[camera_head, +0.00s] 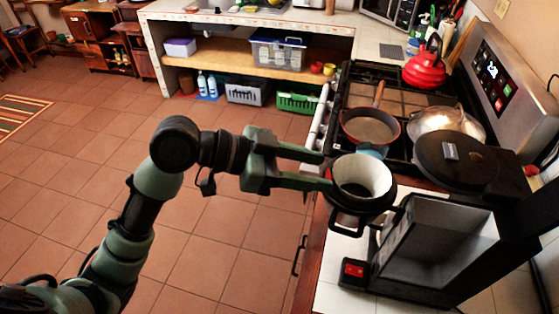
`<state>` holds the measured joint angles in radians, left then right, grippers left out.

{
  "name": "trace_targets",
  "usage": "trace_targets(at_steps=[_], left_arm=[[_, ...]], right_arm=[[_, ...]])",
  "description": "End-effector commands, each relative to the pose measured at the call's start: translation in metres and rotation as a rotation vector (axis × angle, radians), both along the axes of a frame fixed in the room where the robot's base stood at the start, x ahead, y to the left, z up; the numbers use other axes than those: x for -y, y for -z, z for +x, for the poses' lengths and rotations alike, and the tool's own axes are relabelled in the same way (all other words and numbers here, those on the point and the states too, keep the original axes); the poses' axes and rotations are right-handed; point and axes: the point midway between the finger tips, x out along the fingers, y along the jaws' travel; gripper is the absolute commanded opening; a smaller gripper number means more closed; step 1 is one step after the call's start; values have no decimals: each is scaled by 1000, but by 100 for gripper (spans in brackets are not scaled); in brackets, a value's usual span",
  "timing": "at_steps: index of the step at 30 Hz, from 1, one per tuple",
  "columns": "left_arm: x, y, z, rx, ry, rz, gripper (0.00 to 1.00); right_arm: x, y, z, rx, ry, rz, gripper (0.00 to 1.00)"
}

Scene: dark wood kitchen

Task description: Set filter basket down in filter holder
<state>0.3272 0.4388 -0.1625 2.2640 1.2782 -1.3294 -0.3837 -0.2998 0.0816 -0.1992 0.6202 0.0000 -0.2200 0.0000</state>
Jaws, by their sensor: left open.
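The filter basket (362,174) is a round cup with a pale, cream inner wall and a dark bottom. It sits within a dark round rim that looks like the filter holder (378,207), at the counter's front edge beside the coffee machine. A dark handle loop juts out below it. Whether the basket is fully seated cannot be told. My right gripper is not in view.
The coffee machine (440,240), with a red switch (354,269) and a round black lid (465,160), stands at right. Behind are a stove with a frying pan (370,127), a glass lid (447,122) and a red kettle (426,66). Open tiled floor lies at left.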

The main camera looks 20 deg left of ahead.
Motion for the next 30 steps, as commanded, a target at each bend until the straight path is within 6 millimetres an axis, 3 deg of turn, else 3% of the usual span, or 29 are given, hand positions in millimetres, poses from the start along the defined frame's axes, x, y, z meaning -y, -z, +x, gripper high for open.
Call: trace_targets(at_steps=[6,12,24,27,30], left_arm=[[-44,-14,-17,3,-3,7,48],[-73,-29,-29,2,-3,4,48],[-86,-38,-36,1,1,0,48],[-89,-34,-26,-17,-25,-15,48],[-102,-15,10,-81,-131,-73,48]], right_arm=[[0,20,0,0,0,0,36],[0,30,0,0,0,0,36],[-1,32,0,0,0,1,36],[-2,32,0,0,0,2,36],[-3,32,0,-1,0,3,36]])
